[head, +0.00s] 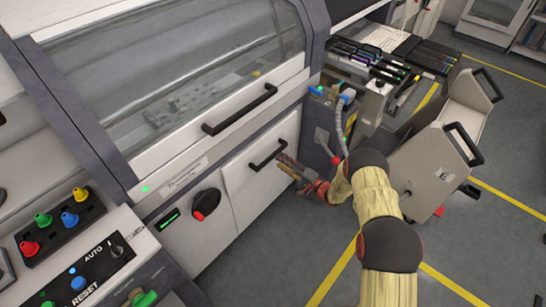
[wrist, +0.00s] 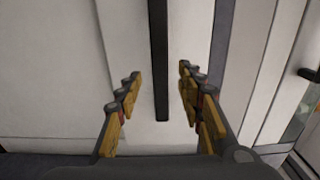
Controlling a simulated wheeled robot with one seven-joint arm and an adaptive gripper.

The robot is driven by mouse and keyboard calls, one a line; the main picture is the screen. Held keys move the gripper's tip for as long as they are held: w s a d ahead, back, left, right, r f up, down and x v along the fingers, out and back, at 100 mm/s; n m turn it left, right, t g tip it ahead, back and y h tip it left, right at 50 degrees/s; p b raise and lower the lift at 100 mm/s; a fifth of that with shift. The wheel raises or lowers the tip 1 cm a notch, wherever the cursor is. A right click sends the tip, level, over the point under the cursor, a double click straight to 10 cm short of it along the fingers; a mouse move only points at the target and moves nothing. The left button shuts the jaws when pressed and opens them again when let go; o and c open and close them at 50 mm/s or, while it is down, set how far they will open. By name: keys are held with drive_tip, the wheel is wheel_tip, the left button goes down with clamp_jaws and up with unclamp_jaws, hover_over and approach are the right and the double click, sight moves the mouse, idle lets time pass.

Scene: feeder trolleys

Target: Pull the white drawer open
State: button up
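The white drawer (head: 246,189) is a flat front low on the machine in the head view and looks shut. Its black bar handle (head: 268,153) runs slantwise across its upper part. My gripper (head: 286,166) is at the handle's right end, its fingers pointing to the drawer front. In the wrist view the handle (wrist: 159,60) shows as a dark upright bar between the two fingers of my gripper (wrist: 160,72). The fingers are open, one on each side, with a visible gap to the bar. The wrist view also shows the pale drawer front (wrist: 135,50).
Above is a clear window cover with its own black handle (head: 240,109). A red-and-black rotary knob (head: 206,204) is left of the drawer. A control panel (head: 92,262) stands front left. A white trolley (head: 430,165) is to the right. Grey floor (head: 290,250) lies open before the drawer.

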sight(274, 157)
drive_tip(key=b+x, duration=0.1)
drive_tip(key=x, duration=0.5)
drive_tip(key=shift+a+b, duration=0.15)
drive_tip(key=shift+b, duration=0.15)
drive_tip(key=shift+c, duration=1)
drive_tip(key=c, duration=0.7)
clamp_jaws()
